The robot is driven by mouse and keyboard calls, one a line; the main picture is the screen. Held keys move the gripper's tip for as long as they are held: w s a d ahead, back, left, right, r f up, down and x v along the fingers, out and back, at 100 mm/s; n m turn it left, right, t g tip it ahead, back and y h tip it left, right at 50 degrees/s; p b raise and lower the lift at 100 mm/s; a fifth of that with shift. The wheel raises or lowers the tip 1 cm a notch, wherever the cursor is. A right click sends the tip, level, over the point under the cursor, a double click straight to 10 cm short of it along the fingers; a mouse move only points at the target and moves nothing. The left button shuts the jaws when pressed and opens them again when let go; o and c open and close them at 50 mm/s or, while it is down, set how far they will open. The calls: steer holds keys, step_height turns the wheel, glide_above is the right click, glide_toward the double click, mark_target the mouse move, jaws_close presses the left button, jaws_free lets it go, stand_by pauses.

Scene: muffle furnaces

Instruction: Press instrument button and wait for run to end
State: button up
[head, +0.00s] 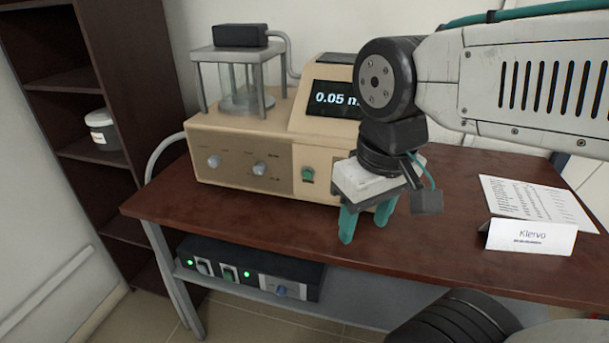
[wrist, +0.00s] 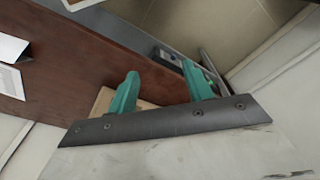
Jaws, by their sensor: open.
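A beige instrument (head: 240,155) stands on the brown table in the head view. It has two knobs, a green button (head: 308,174) on its front and a dark display (head: 335,99) reading "0.05", partly covered by my arm. A glass vessel (head: 240,84) sits on its top left. My gripper (head: 364,220) hangs fingers down in front of the instrument's right part, right of the green button. Its teal fingers are apart and empty. The wrist view shows both fingers (wrist: 160,90) over the table edge, with a small beige patch of the instrument (wrist: 101,102) beside them.
A name card (head: 530,237) and a printed sheet (head: 535,203) lie at the table's right. A black box (head: 250,268) with green lights stands on the shelf below. A dark bookshelf (head: 60,60) with a jar (head: 102,130) is at left. The table's front left (head: 175,200) is clear.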

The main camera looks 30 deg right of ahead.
stand_by(0.3)
jaws_close()
stand_by(1.6)
